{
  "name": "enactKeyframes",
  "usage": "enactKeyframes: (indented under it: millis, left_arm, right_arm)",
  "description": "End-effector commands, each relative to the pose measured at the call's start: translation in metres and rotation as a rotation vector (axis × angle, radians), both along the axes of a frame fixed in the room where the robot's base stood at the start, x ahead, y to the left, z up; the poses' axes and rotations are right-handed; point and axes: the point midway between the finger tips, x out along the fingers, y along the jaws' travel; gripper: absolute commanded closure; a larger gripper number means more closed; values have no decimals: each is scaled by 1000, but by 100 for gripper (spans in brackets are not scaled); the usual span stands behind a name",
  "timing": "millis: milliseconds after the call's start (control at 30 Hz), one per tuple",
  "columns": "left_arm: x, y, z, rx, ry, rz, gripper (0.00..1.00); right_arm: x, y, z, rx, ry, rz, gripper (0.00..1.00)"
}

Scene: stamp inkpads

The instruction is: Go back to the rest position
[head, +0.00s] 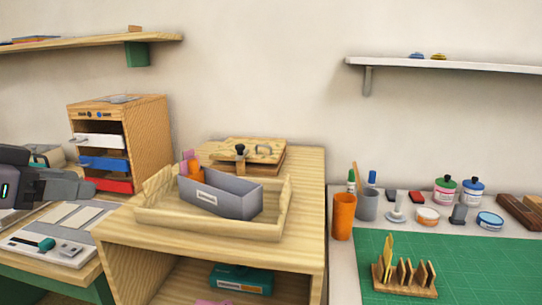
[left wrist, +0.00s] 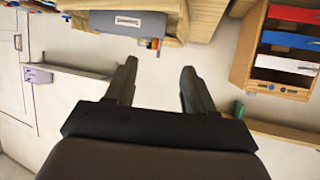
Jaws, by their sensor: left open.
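My left gripper (head: 84,188) is at the left edge of the head view, in front of the small drawer cabinet and above the left-hand desk. In the left wrist view its two dark fingers (left wrist: 159,70) stand wide apart. The space between them shows only the pale wall, so it holds nothing. The left wrist view looks inverted, with the cabinet at the upper right. My right gripper is in neither view.
A grey labelled box (head: 215,195) with pink and orange items sits in a wooden tray (head: 250,229) on the wooden stand. The drawer cabinet (head: 150,135) is near my left gripper. A green mat (head: 480,265) carries a wooden rack (head: 404,285). Shelves (head: 450,66) line the wall.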

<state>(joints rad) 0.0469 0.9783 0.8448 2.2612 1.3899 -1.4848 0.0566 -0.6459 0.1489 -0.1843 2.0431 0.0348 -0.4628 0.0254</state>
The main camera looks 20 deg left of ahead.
Motion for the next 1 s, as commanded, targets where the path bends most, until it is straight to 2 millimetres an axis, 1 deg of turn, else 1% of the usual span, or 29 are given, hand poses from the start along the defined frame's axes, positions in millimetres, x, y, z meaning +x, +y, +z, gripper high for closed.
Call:
enactKeyframes:
  millis: [33,100,167,200,267,300,367,400,467,500,533,600,700,800,900,933,1000]
  left_arm:
    - [0,0,0,0,0,0,46]
    - [9,-3,-53,-2,99,28,46]
    - [13,-7,-89,6,167,51,46]
    - [13,-10,-115,14,213,65,46]
    - [10,-18,-154,27,285,82,46]
    - [6,-26,-180,37,333,90,46]
    - [-4,-39,-218,52,405,99,46]
    - [-12,-49,-242,65,450,102,46]
    - [-27,-66,-276,83,516,108,46]
    - [-39,-79,-296,96,557,108,46]
    - [-47,-88,-309,104,585,109,46]
    - [-68,-110,-334,123,641,108,46]
    - [-96,-140,-358,143,706,106,46]
    - [-121,-168,-372,156,757,104,46]
    - [-143,-193,-379,165,796,106,46]
    - [-148,-199,-380,167,800,106,46]
    - [-132,-197,-390,161,736,102,46]
  right_arm:
    - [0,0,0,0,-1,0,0]
    - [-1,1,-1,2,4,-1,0]
    - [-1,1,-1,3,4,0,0]
    - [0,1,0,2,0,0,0]
    - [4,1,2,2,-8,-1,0]
    - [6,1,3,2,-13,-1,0]
    - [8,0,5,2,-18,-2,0]
    - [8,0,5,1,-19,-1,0]
    - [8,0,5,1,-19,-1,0]
    - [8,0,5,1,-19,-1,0]
    - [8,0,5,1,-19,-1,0]
    - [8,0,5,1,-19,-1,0]
    - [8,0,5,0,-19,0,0]
    - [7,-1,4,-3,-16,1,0]
    - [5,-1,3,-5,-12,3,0]
    - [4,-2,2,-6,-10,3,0]
    - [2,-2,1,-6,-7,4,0]
